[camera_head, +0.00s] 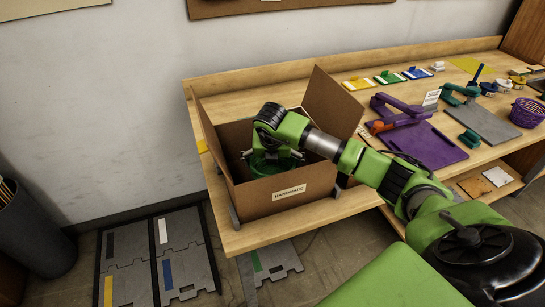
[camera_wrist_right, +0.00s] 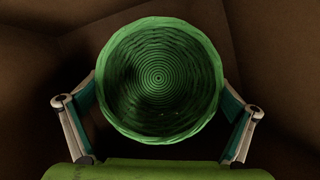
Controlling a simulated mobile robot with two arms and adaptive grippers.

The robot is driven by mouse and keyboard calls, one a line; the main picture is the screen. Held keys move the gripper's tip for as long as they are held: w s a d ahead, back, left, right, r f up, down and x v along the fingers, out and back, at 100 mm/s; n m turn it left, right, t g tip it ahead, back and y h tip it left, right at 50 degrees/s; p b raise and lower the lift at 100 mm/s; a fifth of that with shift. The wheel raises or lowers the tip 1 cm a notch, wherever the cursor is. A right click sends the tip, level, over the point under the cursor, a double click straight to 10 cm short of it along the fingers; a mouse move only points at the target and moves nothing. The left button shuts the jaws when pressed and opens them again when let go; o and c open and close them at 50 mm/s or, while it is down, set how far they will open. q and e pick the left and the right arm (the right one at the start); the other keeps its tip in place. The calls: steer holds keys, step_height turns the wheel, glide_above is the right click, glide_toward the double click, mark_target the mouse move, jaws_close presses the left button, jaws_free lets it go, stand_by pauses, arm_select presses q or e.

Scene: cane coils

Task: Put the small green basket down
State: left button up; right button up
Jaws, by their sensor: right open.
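The small green basket (camera_head: 262,167) is inside the open cardboard box (camera_head: 274,195) labelled "HANDMADE". In the right wrist view the basket (camera_wrist_right: 160,80) is seen from above, its round rim facing the camera and its ringed inside empty. My right gripper (camera_head: 272,158) reaches down into the box. It is open, with one finger on each side of the basket, close to its wall; whether they touch it I cannot tell. The box floor under the basket is mostly hidden. My left gripper is not in view.
The box's raised flap (camera_head: 332,103) stands close to my right arm. A purple board (camera_head: 430,146), a grey board (camera_head: 484,122) and a purple basket (camera_head: 526,112) are on the wooden table (camera_head: 330,210) to the right. A dark bin (camera_head: 32,238) stands at the far left.

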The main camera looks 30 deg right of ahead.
steer(key=b+v, duration=0.3)
steer(key=v, duration=0.9)
